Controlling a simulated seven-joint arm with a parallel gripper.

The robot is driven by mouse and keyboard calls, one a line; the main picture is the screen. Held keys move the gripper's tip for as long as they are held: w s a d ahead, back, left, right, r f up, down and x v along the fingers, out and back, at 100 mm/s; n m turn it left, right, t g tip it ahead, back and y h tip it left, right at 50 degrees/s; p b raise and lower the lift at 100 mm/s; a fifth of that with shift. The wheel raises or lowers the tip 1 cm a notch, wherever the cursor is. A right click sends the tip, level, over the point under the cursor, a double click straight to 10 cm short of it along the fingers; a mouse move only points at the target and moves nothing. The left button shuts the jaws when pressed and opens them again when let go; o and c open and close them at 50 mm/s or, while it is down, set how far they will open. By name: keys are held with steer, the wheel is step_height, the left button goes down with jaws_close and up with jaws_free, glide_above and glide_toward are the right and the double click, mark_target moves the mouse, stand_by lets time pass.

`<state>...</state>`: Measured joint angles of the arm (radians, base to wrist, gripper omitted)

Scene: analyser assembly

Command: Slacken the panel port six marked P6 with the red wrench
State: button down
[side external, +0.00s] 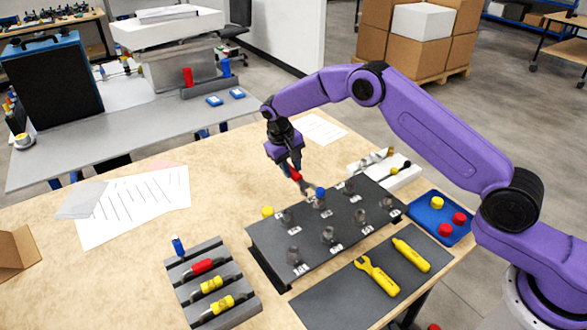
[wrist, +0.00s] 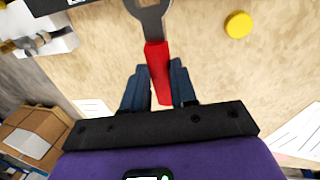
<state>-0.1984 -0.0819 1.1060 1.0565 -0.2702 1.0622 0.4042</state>
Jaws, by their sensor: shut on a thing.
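My gripper (side external: 291,168) is shut on the red handle of the red wrench (side external: 297,177), above the far edge of the dark port panel (side external: 268,253). The wrench's grey head points down toward the panel, close to a port with a blue top (side external: 320,192). I cannot tell whether it touches any port. In the wrist view my gripper (wrist: 158,84) has the red wrench (wrist: 157,66) between its fingers, with the grey head at the top edge, partly cut off. The panel carries several grey ports with white labels, too small to read, so I cannot pick out P6.
A yellow cap (side external: 267,211) lies beside the panel's far left corner. A slotted rack (side external: 190,290) with red and yellow pieces stands front left. A dark mat (side external: 335,304) with yellow tools lies in front.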

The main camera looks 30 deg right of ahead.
steer(key=shift+w+r, duration=0.5)
steer(key=shift+w, duration=0.25)
steer(key=shift+w+r, duration=0.5)
steer(key=shift+w, duration=0.25)
steer(key=d+v, duration=0.1)
steer(key=v, duration=0.5)
steer(key=shift+d+r, duration=0.3)
steer(key=shift+r, duration=0.3)
